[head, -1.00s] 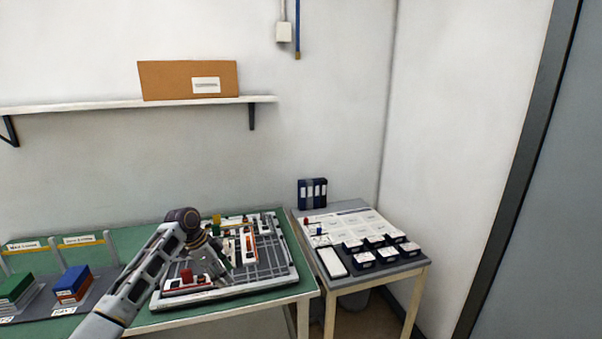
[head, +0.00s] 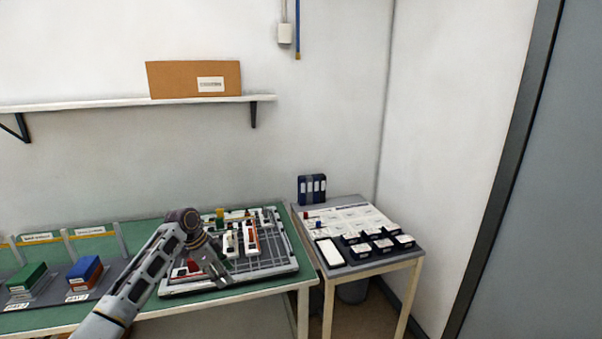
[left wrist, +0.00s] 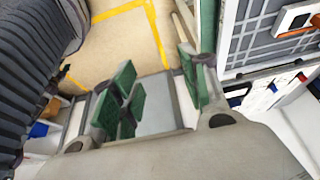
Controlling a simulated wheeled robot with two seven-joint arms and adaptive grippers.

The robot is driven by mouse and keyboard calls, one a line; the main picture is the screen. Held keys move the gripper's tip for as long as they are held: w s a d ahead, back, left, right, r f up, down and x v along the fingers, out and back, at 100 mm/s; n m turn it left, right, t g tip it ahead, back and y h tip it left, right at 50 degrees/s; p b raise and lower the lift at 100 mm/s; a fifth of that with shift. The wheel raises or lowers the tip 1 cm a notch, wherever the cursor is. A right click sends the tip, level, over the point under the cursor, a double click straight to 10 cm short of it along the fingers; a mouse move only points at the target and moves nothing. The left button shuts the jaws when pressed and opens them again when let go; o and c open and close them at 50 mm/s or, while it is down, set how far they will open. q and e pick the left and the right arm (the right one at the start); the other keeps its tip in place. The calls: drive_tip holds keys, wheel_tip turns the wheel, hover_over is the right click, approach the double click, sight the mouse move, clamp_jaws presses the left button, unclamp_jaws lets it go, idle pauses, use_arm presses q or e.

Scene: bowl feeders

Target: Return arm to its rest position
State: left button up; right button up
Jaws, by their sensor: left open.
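My left arm comes in from the lower left in the head view. Its gripper (head: 218,278) points down over the left front part of a grey gridded board (head: 275,262) on the green table. In the left wrist view the gripper (left wrist: 160,88) has its two green-padded fingers apart, with no object held between them. Part of the board (left wrist: 262,40) shows at the upper right there. My right gripper is not in view.
The green table (head: 135,233) holds a green box (head: 27,277) and a blue box (head: 84,270) at left. A small side table (head: 345,272) with black bins (head: 372,246) stands right. A shelf (head: 130,103) is above. Yellow lines (left wrist: 118,12) mark the floor.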

use_arm(q)
drive_tip(key=s+a+f+n+y, duration=0.1)
drive_tip(key=s+f+n, duration=0.15)
drive_tip(key=f, duration=0.85)
drive_tip(key=s+a+f+n, duration=0.1)
drive_tip(key=f+n, duration=0.2)
drive_tip(key=f, duration=0.8)
drive_tip(key=s+a+f+n+y, duration=0.1)
drive_tip(key=s+f+n, duration=0.1)
drive_tip(key=s+f, duration=0.7)
drive_tip(key=s+a+f+n+y, duration=0.15)
drive_tip(key=s+f, duration=0.35)
drive_tip(key=f, duration=0.8)
drive_tip(key=s+f+n, duration=0.1)
drive_tip(key=s+f, duration=0.6)
drive_tip(key=s, duration=0.3)
drive_tip(key=s+f+n, duration=0.1)
drive_tip(key=s+f, duration=0.6)
drive_tip(key=s, duration=0.3)
drive_tip(key=s+d+f, duration=0.1)
drive_tip(key=s+f, duration=0.2)
drive_tip(key=s, duration=0.9)
drive_tip(key=s+d+f+n, duration=0.1)
drive_tip(key=s+d+f, duration=0.1)
drive_tip(key=s, duration=1.1)
drive_tip(key=shift+f+y, duration=0.35)
drive_tip(key=shift+f, duration=0.35)
drive_tip(key=shift+w, duration=0.1)
